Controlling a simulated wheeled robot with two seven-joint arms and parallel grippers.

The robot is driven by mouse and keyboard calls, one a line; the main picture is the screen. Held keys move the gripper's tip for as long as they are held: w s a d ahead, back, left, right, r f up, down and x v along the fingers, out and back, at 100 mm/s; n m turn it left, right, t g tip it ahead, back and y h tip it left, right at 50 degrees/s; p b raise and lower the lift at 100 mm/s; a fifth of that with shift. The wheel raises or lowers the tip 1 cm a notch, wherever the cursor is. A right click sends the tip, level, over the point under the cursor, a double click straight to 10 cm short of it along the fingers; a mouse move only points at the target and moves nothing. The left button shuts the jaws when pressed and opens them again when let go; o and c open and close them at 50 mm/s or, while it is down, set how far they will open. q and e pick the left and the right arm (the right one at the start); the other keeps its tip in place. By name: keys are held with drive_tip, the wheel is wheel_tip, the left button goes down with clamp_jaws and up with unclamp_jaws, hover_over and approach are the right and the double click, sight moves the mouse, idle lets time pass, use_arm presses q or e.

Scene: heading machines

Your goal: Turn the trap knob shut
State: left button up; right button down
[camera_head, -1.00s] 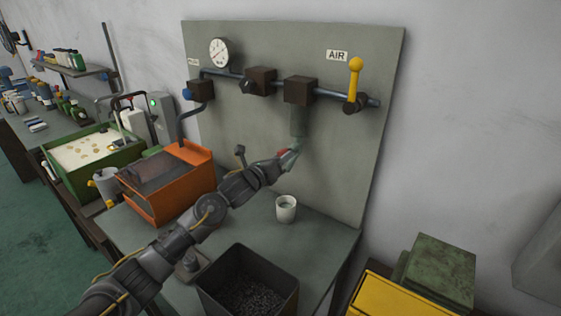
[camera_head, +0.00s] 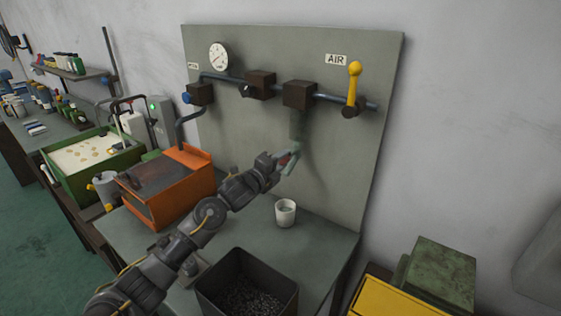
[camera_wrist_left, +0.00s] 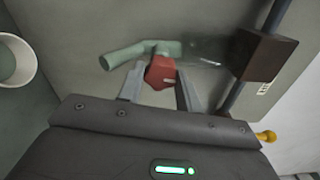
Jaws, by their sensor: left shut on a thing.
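The trap hangs under a dark block on the wall panel, with a cloudy bowl (camera_head: 297,125) and a pale green outlet pipe at its lower end. The pipe also shows in the left wrist view (camera_wrist_left: 125,56). The red trap knob (camera_wrist_left: 160,72) sits on this outlet, between the fingers of my left gripper (camera_wrist_left: 160,86). In the head view the left gripper (camera_head: 288,161) is shut on the knob (camera_head: 284,158), which is mostly hidden by the fingers. My right gripper is not in view.
A white cup (camera_head: 286,213) stands on the bench below the outlet. An orange box (camera_head: 178,190) is left of my arm, and a dark bin (camera_head: 240,285) of small parts is in front. A yellow-handled valve (camera_head: 354,85) and a gauge (camera_head: 218,56) are on the panel.

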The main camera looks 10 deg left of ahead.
use_arm(q)
drive_tip(key=shift+n, duration=0.9)
drive_tip(key=o, duration=1)
drive_tip(key=shift+s, duration=0.1)
drive_tip(key=b+v, duration=0.2)
drive_tip(key=v, duration=0.8)
drive_tip(key=shift+s+a+b, duration=0.15)
drive_tip(key=shift+s+b, duration=0.15)
drive_tip(key=shift+b, duration=0.05)
